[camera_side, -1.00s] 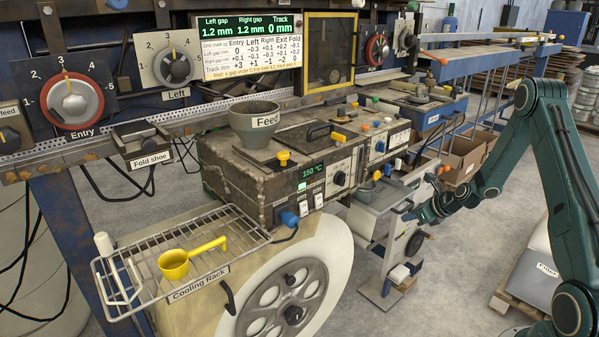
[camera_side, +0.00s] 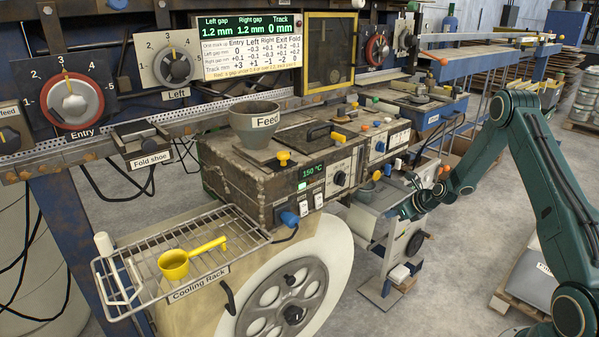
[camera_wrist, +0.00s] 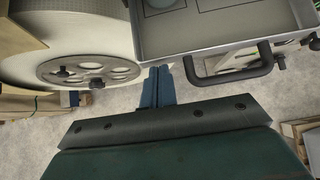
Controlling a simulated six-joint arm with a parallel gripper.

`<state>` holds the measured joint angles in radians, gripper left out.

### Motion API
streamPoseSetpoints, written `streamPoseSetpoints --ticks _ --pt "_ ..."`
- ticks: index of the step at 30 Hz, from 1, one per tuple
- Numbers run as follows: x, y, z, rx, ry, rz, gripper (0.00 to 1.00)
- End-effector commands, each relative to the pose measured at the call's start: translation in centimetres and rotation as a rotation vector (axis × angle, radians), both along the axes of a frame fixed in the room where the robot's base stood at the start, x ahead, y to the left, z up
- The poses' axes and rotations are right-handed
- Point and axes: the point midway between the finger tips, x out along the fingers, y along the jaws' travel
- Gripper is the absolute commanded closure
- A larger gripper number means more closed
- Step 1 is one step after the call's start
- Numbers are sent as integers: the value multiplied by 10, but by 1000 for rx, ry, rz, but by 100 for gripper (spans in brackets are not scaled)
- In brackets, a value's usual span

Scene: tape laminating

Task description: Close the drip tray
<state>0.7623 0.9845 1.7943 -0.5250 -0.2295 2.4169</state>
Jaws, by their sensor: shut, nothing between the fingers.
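The drip tray (camera_wrist: 205,38) is a light grey metal tray, standing out from under the machine at the top of the wrist view. Its dark bar handle (camera_wrist: 240,72) is on the near side. In the side view the tray (camera_side: 364,222) is below the heated box, partly hidden by other parts. My gripper (camera_wrist: 157,70) is shut and empty, its blue fingers together at the tray's near edge, left of the handle. In the side view my gripper (camera_side: 400,212) is at the tray's right side. I cannot tell whether the fingertips touch it.
A large cream roll with a grey spoked hub (camera_wrist: 90,70) lies left of my fingers. The cooling rack (camera_side: 190,262) holds a yellow scoop (camera_side: 175,264). The feed cup (camera_side: 255,125) stands above the heated box. Open floor lies in front of the tray.

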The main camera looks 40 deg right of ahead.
Motion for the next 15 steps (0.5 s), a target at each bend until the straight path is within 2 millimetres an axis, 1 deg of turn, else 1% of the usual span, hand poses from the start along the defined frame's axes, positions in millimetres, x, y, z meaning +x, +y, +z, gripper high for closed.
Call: streamPoseSetpoints --ticks 5,15 --pt "6 0 0 0 0 1 100" --pt "43 0 0 -1 0 4 100"
